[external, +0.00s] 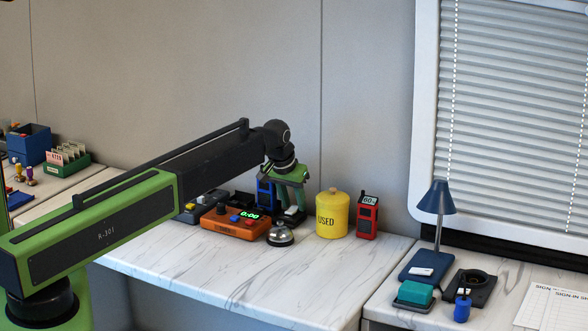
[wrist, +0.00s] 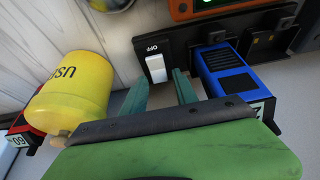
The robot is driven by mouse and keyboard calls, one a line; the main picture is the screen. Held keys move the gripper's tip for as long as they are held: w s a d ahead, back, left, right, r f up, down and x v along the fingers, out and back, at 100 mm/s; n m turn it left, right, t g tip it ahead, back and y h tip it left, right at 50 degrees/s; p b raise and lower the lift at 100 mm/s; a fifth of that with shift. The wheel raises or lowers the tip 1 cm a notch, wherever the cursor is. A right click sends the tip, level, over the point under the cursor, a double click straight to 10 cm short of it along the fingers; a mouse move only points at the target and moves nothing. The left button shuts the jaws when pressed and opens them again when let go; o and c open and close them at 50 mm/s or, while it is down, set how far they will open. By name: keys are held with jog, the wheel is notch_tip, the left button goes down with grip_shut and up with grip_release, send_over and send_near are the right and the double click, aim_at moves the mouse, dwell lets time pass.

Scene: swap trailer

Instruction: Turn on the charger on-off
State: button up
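The charger is a dark unit (wrist: 205,28) at the back of the marble-look counter. Its on-off is a white rocker switch (wrist: 156,68) on a black plate, with an "OFF" label beside it that reads upside down in the wrist view. I cannot tell which way the rocker is tipped. My gripper (wrist: 164,82) hangs over the charger, its two teal fingers apart and empty, with the tips close to the switch. Contact is not clear. In the external view my gripper (external: 292,201) points down and hides part of the charger.
A blue pack (wrist: 228,70) sits in the charger just right of my fingers. A yellow "USED" canister (external: 332,215) and a red device (external: 368,215) stand to the right. An orange box with green digits (external: 234,222) and a bell (external: 280,236) stand in front. The front counter is clear.

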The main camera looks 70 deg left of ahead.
grip_shut()
jog(key=shift+w+a+r+g+h+p, duration=0.15)
jog(key=shift+w+a+g+h+p, duration=0.15)
jog(key=shift+p, duration=0.15)
jog(key=shift+a+g+h, duration=0.1)
jog(key=shift+g+h, duration=0.2)
jog(key=shift+w+f+g+h, duration=0.1)
jog(key=shift+f+g+h, duration=0.15)
jog(key=shift+g+h, duration=0.15)
jog(key=shift+h, duration=0.3)
jog(key=shift+o, duration=1.4)
grip_release()
jog(key=shift+p, duration=0.3)
